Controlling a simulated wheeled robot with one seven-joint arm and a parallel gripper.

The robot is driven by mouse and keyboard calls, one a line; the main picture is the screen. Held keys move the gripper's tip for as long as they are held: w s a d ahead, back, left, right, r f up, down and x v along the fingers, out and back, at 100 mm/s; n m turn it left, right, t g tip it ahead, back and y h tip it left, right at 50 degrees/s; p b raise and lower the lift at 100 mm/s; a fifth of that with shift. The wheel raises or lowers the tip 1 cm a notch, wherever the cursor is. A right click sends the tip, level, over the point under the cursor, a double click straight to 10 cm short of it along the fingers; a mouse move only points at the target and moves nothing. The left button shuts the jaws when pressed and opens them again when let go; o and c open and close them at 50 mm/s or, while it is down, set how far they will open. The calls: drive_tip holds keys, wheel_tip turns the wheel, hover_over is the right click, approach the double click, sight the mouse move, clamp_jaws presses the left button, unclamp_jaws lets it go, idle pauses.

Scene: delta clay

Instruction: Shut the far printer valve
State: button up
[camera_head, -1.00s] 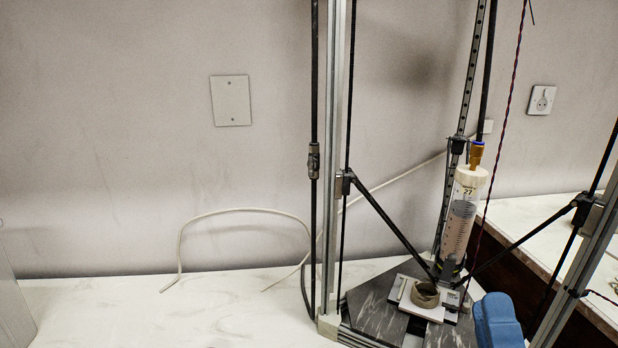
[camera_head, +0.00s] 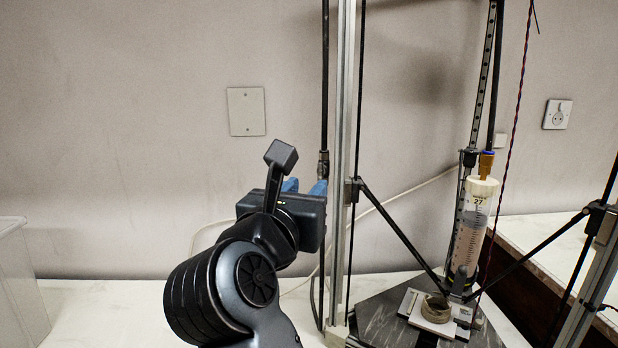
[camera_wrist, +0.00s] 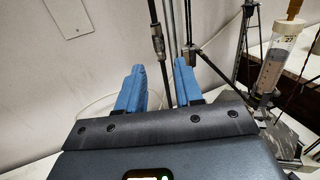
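The far printer valve appears to be the small grey metal fitting (camera_head: 323,166) on the black vertical hose, left of the printer's metal upright. In the wrist view this fitting (camera_wrist: 158,44) shows just beyond my fingertips, and the hose runs down through the gap between them. My gripper (camera_head: 305,186) has two blue fingers and is in front of the hose, slightly below and left of the fitting. In the wrist view the fingers (camera_wrist: 159,66) are apart with nothing held. I cannot tell whether the valve is open or shut, or how far ahead it is.
The printer's metal upright (camera_head: 342,150) stands close right of the valve, with a black diagonal rod from it. A clear bin (camera_head: 22,285) stands at the left. A wall plate (camera_head: 246,111) is behind.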

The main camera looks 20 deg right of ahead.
sight(319, 170)
drive_tip(key=p+x, duration=0.1)
drive_tip(key=x, duration=0.6)
drive_tip(key=shift+w, duration=0.4)
drive_tip(key=shift+c, duration=0.3)
clamp_jaws()
